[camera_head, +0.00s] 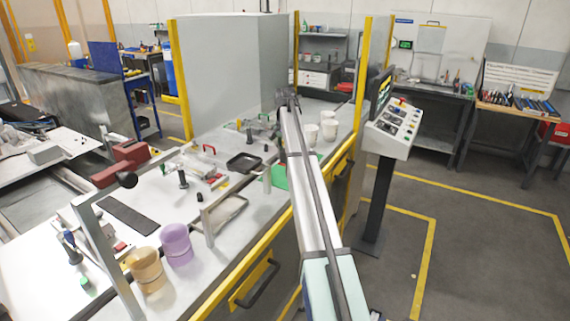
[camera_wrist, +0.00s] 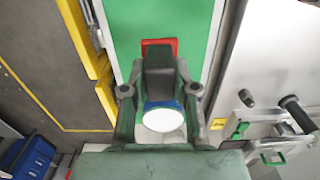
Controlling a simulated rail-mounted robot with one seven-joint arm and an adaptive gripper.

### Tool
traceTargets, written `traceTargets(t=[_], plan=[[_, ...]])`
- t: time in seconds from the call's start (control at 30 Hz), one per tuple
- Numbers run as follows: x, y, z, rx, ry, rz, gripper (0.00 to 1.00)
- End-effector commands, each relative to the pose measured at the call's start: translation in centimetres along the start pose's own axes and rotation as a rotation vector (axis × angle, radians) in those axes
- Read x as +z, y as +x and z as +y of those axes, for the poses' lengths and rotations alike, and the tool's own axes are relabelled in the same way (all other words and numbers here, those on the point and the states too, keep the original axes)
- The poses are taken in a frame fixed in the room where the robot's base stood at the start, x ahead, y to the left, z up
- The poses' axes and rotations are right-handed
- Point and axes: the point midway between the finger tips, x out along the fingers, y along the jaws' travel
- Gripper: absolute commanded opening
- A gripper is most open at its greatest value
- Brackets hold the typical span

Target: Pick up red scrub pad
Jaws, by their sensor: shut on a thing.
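The red scrub pad (camera_wrist: 160,42) shows in the wrist view as a red edge past the dark fingertips, with the rest hidden behind them. My gripper (camera_wrist: 160,62) is shut on the pad, over a green surface (camera_wrist: 125,20). In the head view a green patch (camera_head: 279,181) shows beside my arm, which covers part of it. I cannot tell whether the pad touches the green surface.
White cups (camera_head: 329,130) stand right of my arm. A black tray (camera_head: 243,163) lies left of it. Purple (camera_head: 176,246) and tan (camera_head: 145,272) cups stand at the near end of the bench. A yellow-edged drawer handle (camera_head: 262,287) sticks out in front.

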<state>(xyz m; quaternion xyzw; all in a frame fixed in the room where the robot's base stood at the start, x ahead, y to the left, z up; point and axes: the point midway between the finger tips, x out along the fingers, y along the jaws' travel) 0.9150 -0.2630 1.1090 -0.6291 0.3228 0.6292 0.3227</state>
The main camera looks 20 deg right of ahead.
Motion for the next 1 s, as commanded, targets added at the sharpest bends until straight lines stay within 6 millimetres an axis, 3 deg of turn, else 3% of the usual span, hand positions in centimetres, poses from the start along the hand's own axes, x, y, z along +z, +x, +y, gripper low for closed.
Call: traceTargets(t=[0.3,0.5,0.7,1.0], plan=[[-0.2,-8.4,-0.2,-0.002,0.0,0.003,0.0],[-0.1,-12.3,-0.1,-0.001,0.0,0.001,0.0],[-0.1,-14.4,-0.1,0.0,0.0,0.0,0.0],[0.0,-15.0,0.0,0.0,0.0,0.0,0.0]])
